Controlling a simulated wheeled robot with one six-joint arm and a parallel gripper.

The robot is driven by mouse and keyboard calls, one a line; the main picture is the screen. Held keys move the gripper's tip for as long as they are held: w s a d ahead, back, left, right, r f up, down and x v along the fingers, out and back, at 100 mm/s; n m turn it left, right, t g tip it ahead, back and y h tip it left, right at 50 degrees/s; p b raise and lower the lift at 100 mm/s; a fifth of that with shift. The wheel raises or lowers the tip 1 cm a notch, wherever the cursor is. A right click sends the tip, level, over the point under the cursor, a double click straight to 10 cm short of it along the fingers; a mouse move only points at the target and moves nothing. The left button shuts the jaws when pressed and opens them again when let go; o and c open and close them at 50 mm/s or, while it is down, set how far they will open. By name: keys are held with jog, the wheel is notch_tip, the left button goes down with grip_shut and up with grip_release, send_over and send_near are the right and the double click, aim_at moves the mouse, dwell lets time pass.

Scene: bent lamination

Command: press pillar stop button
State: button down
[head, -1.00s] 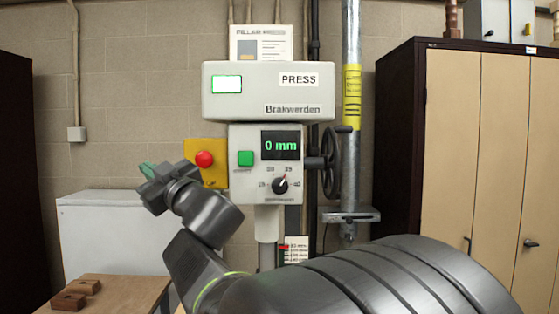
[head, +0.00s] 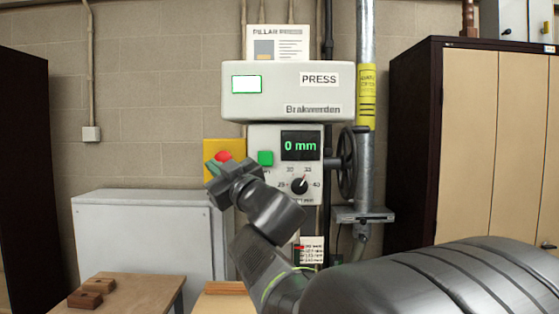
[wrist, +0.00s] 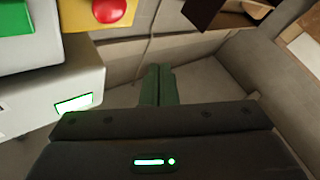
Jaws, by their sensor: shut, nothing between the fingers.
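The red stop button (head: 223,156) sits on a yellow plate (head: 209,149) at the left side of the pillar press (head: 270,104). My gripper (head: 213,168) is in front of the plate and hides its lower part and the button's lower edge. Its green fingers are shut and empty. In the wrist view the red button (wrist: 109,10) and yellow plate (wrist: 143,10) are at the top edge, partly cut off.
A green button (head: 265,158), a display reading 0 mm (head: 300,146) and a dial (head: 299,186) are right of the plate. A handwheel (head: 347,163) and pole stand further right. A pale cabinet (head: 140,240) and a wooden table (head: 140,289) are at lower left.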

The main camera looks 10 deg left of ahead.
jog(key=p, duration=0.2)
send_near(217, 158)
jog(key=x, duration=0.2)
jog(key=s+x, duration=0.1)
jog(key=x, duration=0.2)
jog(key=shift+a+r, duration=0.15)
jog(key=shift+a, duration=0.1)
jog(key=shift+w, duration=0.1)
dwell(1.4)
jog(key=shift+w+a, duration=0.1)
jog(key=shift+w, duration=0.25)
jog(key=shift+w+a+p, duration=0.1)
jog(key=shift+w+p, duration=0.35)
jog(key=shift+w, duration=0.05)
dwell(0.7)
jog(key=shift+s, duration=0.15)
jog(key=shift+s+b, duration=0.35)
jog(key=shift+s, duration=0.45)
jog(key=s, duration=0.2)
jog(key=s+d+b, duration=0.1)
jog(key=s, duration=0.1)
jog(key=shift+s+d, duration=0.25)
jog(key=shift+s, duration=0.15)
